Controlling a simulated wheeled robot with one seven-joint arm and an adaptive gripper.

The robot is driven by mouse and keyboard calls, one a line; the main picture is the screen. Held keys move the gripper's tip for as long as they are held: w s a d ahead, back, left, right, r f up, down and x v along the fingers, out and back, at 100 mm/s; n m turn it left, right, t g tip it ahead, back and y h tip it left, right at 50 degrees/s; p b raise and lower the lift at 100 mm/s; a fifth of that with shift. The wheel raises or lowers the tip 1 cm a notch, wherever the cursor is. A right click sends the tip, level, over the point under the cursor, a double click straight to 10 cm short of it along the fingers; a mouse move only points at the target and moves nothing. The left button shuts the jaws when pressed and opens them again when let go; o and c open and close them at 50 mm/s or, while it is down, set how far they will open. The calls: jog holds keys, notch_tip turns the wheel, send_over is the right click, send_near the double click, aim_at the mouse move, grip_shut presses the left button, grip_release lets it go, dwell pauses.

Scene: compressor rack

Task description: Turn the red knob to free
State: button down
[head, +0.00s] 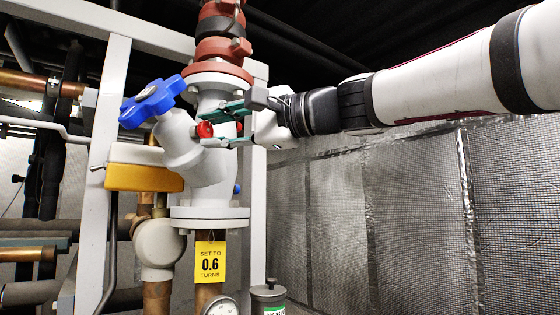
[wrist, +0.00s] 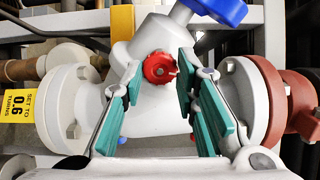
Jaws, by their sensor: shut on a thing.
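The red knob (head: 205,130) sits on the side of a light grey valve body (head: 208,172). It is round with a ridged rim and shows face-on in the wrist view (wrist: 160,68), with a small pale mark near its right edge. My gripper (head: 214,128) reaches in from the right with its green-padded fingers on either side of the knob. In the wrist view, my gripper (wrist: 160,76) is shut on the knob, one fingertip at its left and one at its right. The exact contact spots are hard to see.
A blue handwheel (head: 152,102) stands at the valve's upper left. A yellow tag (head: 210,262) reading "SET TO 0.6 TURNS" hangs below the lower flange. A white frame post (head: 110,100) and a yellow block (head: 145,177) are at left. Red flanged fittings (head: 218,70) rise above.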

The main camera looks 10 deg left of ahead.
jog(key=shift+f+n+b, duration=0.15)
jog(key=shift+n+b, duration=1.15)
jog(key=c, duration=1.2)
grip_release()
jog(key=shift+c, duration=0.2)
jog(key=v, duration=1.2)
